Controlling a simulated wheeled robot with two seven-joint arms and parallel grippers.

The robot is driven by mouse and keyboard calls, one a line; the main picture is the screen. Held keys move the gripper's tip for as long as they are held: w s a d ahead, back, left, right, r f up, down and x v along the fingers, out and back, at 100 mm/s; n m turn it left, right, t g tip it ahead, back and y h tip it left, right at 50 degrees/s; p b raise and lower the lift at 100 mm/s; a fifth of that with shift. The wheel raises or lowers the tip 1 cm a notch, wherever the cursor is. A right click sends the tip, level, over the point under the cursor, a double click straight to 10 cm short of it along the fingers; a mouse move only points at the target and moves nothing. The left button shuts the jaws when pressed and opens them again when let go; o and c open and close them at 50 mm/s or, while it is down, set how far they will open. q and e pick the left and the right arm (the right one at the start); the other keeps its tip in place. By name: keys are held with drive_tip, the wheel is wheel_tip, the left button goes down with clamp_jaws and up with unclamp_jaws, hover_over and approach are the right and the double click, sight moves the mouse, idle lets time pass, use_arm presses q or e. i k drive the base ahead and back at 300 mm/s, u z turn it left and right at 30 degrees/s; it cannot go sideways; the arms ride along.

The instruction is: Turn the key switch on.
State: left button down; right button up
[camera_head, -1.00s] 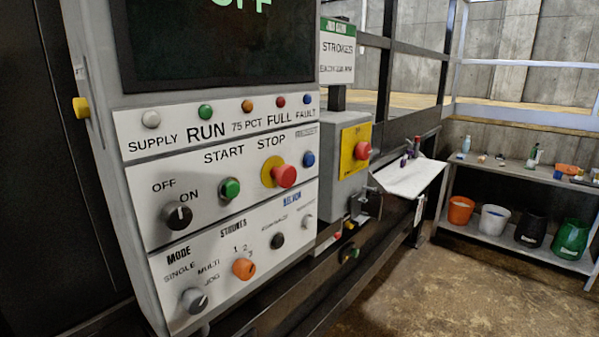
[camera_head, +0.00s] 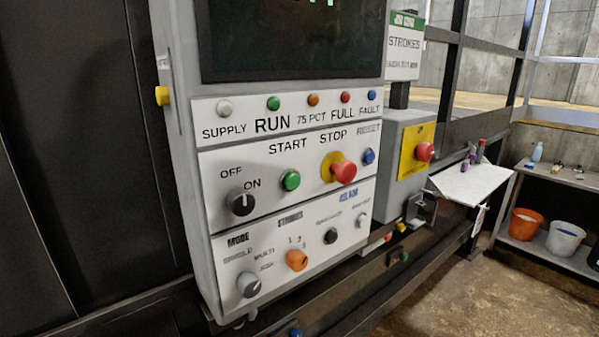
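The key switch (camera_head: 241,202) is a round black knob on the left of the control panel's middle plate, below the OFF and ON labels. A pale mark on its face stands about upright; I cannot tell for sure which label it points to. The control panel (camera_head: 215,165) is a grey box with a dark screen (camera_head: 290,38) at the top. Neither of my grippers shows in the head view.
The green START button (camera_head: 290,180) and red STOP button (camera_head: 343,171) sit right of the switch. A grey mode knob (camera_head: 248,284) and orange strokes knob (camera_head: 297,260) are below.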

sight(241, 201)
drive_tip(key=u, duration=3.1)
drive_tip(key=k, duration=1.85)
drive_tip(key=z, duration=2.4)
